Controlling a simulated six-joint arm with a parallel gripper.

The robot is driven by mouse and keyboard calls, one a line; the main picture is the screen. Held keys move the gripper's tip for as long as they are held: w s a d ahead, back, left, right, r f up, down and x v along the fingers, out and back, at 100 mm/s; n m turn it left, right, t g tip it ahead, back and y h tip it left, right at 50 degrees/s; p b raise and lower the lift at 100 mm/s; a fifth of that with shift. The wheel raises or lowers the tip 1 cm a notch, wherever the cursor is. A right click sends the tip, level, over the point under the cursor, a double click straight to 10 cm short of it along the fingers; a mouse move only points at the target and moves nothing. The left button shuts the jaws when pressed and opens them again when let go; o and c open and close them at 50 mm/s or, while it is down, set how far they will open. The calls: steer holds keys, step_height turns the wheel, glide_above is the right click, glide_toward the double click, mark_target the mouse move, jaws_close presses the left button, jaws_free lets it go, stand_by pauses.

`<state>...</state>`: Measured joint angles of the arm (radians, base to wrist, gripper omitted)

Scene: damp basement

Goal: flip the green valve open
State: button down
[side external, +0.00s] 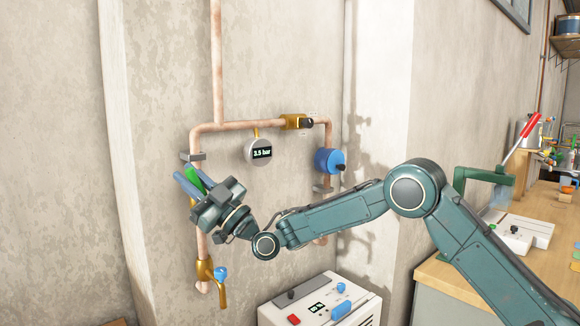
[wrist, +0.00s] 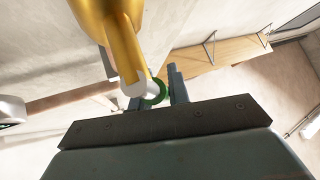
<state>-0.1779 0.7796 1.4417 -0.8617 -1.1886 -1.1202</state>
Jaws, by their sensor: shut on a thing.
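The green valve's handle (side external: 191,173) shows in the side external view between the fingers of my gripper (side external: 187,180), on the left vertical copper pipe. My gripper is shut on this handle; its body hides most of the valve. In the wrist view, the brass valve body (wrist: 108,25) comes in from the top. A green ring of the handle (wrist: 160,91) shows around a pale end, between the fingers of my gripper (wrist: 154,90). I cannot tell from these views whether the valve is open or closed.
A round gauge (side external: 258,151) reads 3.5 bar. A brass fitting with a black knob (side external: 297,122), a blue round part (side external: 329,161) and a brass tap with a blue knob (side external: 207,272) sit on the pipes. A white control box (side external: 322,301) stands below; a wooden bench (side external: 455,277) is right.

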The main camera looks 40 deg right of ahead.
mark_target(202, 188)
steer(key=shift+d+m+t+h, duration=0.15)
steer(key=shift+m+t+h, duration=0.15)
steer(key=c, duration=1.3)
jaws_free()
steer(key=shift+v, duration=2.5)
steer(key=shift+r, duration=3.55)
steer(key=shift+c, duration=0.3)
